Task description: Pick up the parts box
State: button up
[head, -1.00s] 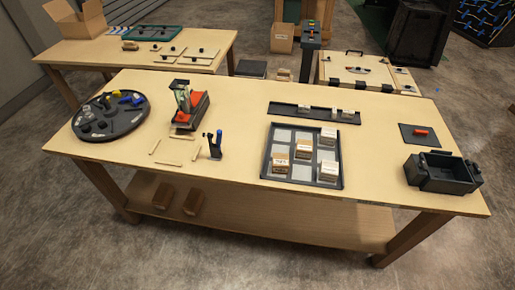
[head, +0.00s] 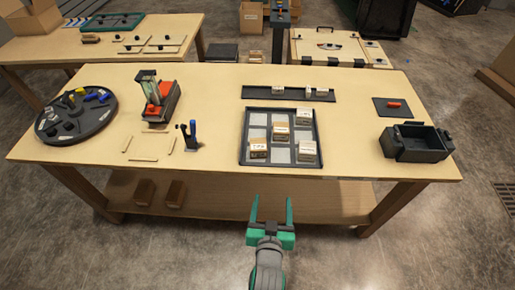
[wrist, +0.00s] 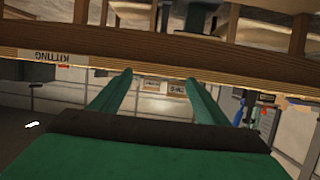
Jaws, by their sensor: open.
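Several small tan and white labelled boxes sit in a black-rimmed compartment tray (head: 242,138) on the near table in the head view. One box (head: 258,148) is at its front left, one (head: 306,151) at its front right, and one (head: 279,131) in its middle. A dark open bin (head: 416,143) stands at the table's right end. I cannot tell which of these is the parts box. My gripper (head: 271,198), with green fingers, is open and empty in front of the table's near edge, below the tray. Its fingers (wrist: 160,78) point toward that edge in the wrist view.
The wooden table (head: 350,110) also holds a round dark turntable (head: 77,118), a red device (head: 160,101), an upright blue-handled tool (head: 192,135) and a black rail (head: 289,93). A lower shelf (head: 235,196) runs beneath. Floor in front is clear.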

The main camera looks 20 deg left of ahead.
jog(key=n+g+y, duration=0.1)
jog(key=n+y, duration=0.1)
send_near(259, 147)
jog(key=x, duration=0.5)
jog(key=shift+w+a+f, duration=0.1)
jog(key=shift+a, duration=0.25)
jog(key=shift+d+x, duration=0.2)
jog(key=shift+x, duration=2.9)
jog(key=shift+w, duration=0.15)
jog(key=c, duration=1.2)
jog(key=shift+d, duration=0.1)
